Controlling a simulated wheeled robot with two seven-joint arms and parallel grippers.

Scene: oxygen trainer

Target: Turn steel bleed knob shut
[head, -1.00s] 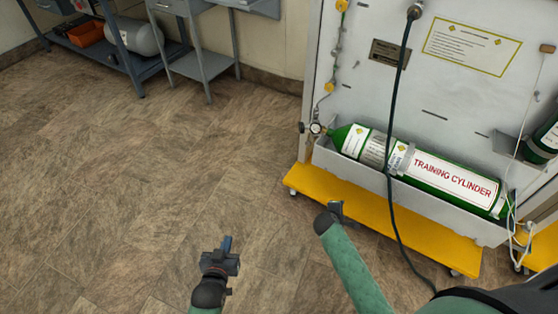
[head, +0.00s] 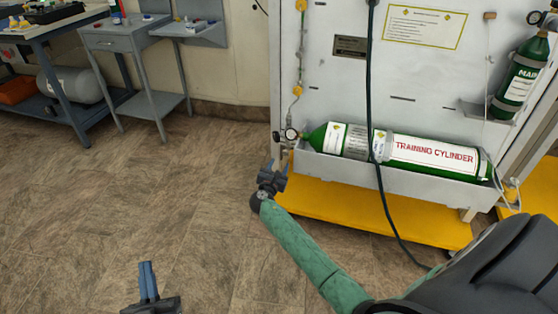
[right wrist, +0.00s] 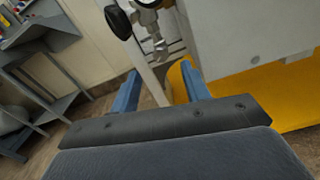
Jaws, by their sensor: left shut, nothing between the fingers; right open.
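The green training cylinder (head: 435,152) lies in a grey trough on the white panel. In the right wrist view a black knob (right wrist: 118,22) sits beside steel fittings. A small steel part (right wrist: 160,48), which looks like the bleed knob, hangs below them, ahead of the gap between my right fingers. My right gripper (head: 276,168) is open and empty just below the gauge; it also shows in the right wrist view (right wrist: 160,74). My left gripper (head: 147,264) is shut and empty over the floor, far from the panel.
A yellow base (head: 380,212) juts out under the panel. A dark hose (head: 378,190) hangs in front of the cylinder. A grey side table (head: 135,40) and a blue workbench (head: 62,80) stand at the back left. The floor between is clear.

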